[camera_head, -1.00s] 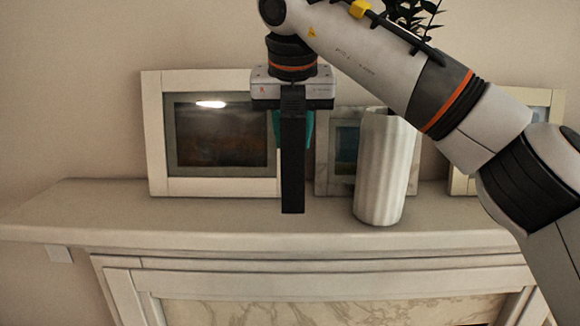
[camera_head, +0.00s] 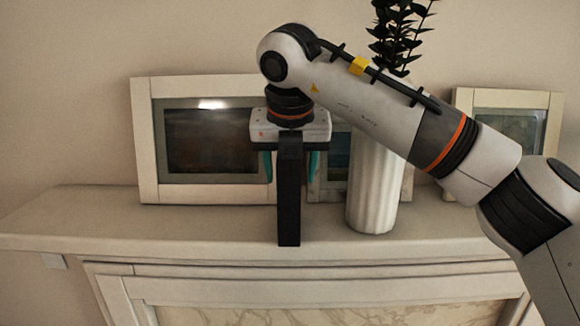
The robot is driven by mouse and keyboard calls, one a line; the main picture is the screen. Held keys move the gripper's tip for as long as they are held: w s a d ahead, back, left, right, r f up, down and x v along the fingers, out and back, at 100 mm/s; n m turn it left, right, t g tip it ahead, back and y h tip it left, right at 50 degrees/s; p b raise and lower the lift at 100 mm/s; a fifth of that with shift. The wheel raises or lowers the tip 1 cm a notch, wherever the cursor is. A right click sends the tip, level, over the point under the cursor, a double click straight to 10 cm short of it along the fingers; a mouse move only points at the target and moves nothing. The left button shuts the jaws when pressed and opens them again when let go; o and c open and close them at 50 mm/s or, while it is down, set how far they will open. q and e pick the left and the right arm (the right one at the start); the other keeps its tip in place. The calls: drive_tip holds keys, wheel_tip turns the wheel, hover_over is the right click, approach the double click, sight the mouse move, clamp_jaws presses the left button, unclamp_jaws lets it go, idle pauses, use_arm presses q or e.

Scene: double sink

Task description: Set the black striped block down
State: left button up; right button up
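The black block (camera_head: 289,205) is a tall, narrow bar standing upright at the front of the mantel shelf; its stripes are hard to make out. Its lower end meets the shelf near the front edge. My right gripper (camera_head: 291,165) is above the shelf, around the upper part of the block. Its teal fingers show on both sides with a gap to the block, so it looks open. The block hides part of the gripper. My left gripper is not in view.
A white fluted vase (camera_head: 373,190) with a dark plant (camera_head: 398,35) stands just right of the block. A large picture frame (camera_head: 146,140) is behind to the left, another frame (camera_head: 556,125) at the right. The shelf's left end (camera_head: 75,215) is clear.

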drive_tip(key=b+v, duration=0.1)
drive_tip(key=v, duration=1)
drive_tip(key=shift+a+r+b, duration=0.1)
drive_tip(key=shift+r+b, duration=0.15)
drive_tip(key=shift+b, duration=0.1)
drive_tip(key=shift+s+r, duration=0.1)
drive_tip(key=shift+r, duration=0.45)
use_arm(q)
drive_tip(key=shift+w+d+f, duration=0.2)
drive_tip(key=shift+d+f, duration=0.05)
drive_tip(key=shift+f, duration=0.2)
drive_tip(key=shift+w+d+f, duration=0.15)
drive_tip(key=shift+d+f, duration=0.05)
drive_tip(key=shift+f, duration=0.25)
